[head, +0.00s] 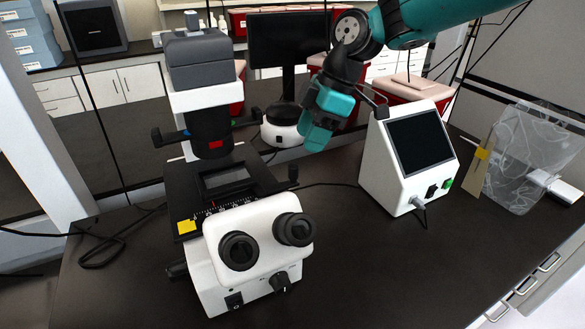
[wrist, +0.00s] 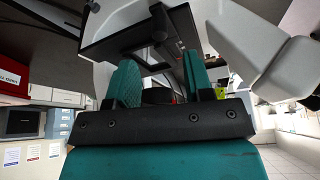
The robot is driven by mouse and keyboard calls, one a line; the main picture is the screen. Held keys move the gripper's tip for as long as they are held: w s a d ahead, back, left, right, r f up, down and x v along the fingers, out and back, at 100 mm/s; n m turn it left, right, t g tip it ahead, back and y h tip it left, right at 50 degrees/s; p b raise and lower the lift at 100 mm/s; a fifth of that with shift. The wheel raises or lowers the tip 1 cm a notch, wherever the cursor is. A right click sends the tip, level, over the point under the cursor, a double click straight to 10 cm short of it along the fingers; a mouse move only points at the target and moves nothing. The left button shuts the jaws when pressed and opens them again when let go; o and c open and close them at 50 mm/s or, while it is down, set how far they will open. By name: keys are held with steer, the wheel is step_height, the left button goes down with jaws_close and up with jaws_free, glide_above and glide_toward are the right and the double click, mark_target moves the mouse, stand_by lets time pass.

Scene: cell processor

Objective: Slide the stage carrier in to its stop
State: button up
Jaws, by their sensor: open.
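A white and black inverted microscope (head: 255,245) stands on the dark bench at the left. Its black stage (head: 185,205) holds a carrier with a rectangular frame (head: 227,179); a yellow label and a white scale lie along the stage's front edge. I cannot tell how far in the carrier sits. My gripper (head: 317,135) hangs in the air to the right of the stage, apart from it. In the wrist view my teal fingers (wrist: 161,78) are spread with nothing between them, and the dark stage (wrist: 115,45) shows beyond them.
The eyepieces (head: 265,240) jut out in front of the stage, and the upper column (head: 200,75) rises behind it. A white box with a screen (head: 415,150) stands to the right. A clear bag (head: 525,160) is at far right. The bench's front right is clear.

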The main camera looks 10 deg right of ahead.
mark_target(296, 165)
steer(key=p+x, duration=0.1)
steer(key=x, duration=0.8)
steer(key=shift+p, duration=0.4)
jaws_close()
